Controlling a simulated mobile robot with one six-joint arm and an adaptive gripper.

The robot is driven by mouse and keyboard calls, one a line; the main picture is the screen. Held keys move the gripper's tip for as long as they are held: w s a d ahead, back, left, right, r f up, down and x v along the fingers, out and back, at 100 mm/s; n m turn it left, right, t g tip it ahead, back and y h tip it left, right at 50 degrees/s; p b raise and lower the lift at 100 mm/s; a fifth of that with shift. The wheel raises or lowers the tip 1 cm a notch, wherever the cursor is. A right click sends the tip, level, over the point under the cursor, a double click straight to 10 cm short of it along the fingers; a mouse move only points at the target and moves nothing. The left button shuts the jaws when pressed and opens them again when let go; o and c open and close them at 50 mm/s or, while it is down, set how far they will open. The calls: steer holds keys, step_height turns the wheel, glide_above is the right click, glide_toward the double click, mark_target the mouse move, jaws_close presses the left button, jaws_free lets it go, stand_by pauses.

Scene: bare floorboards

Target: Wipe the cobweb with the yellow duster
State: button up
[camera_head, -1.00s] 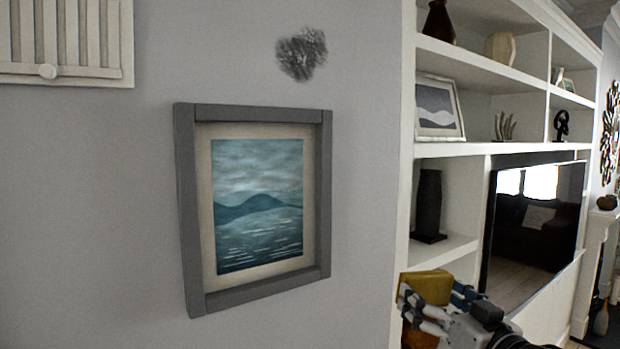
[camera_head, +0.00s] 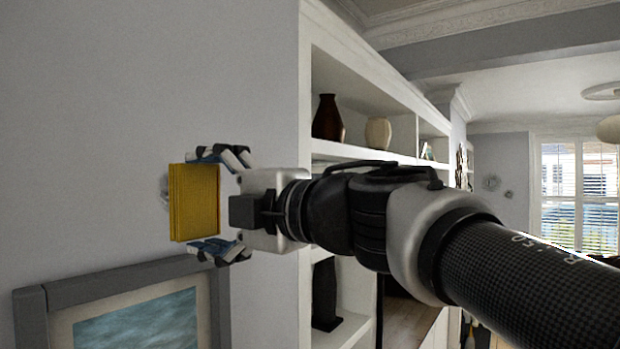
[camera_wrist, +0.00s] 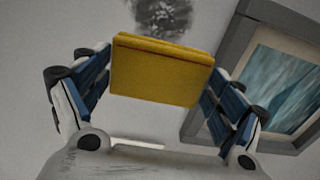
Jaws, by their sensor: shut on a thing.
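The yellow duster (camera_head: 194,202) is a flat block held between the fingers of my gripper (camera_head: 220,203), in front of the grey wall and above the picture frame. The wrist view shows the duster (camera_wrist: 160,72) between the two blue fingers of my gripper (camera_wrist: 158,88). The cobweb (camera_wrist: 162,14) is a dark grey smudge on the wall just beyond the duster in the wrist view. In the head view only a sliver of the cobweb (camera_head: 164,188) shows at the duster's left edge. I cannot tell whether the duster touches the wall.
A grey-framed seascape picture (camera_head: 125,290) hangs on the wall below my gripper, and at right in the wrist view (camera_wrist: 245,65). A white shelf unit (camera_head: 305,90) with vases stands to the right, behind my arm. The wall at upper left is clear.

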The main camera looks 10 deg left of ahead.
steer(key=shift+r+x, duration=0.2)
steer(key=shift+x, duration=2.75)
steer(key=shift+p+x, duration=0.8)
steer(key=shift+x, duration=0.1)
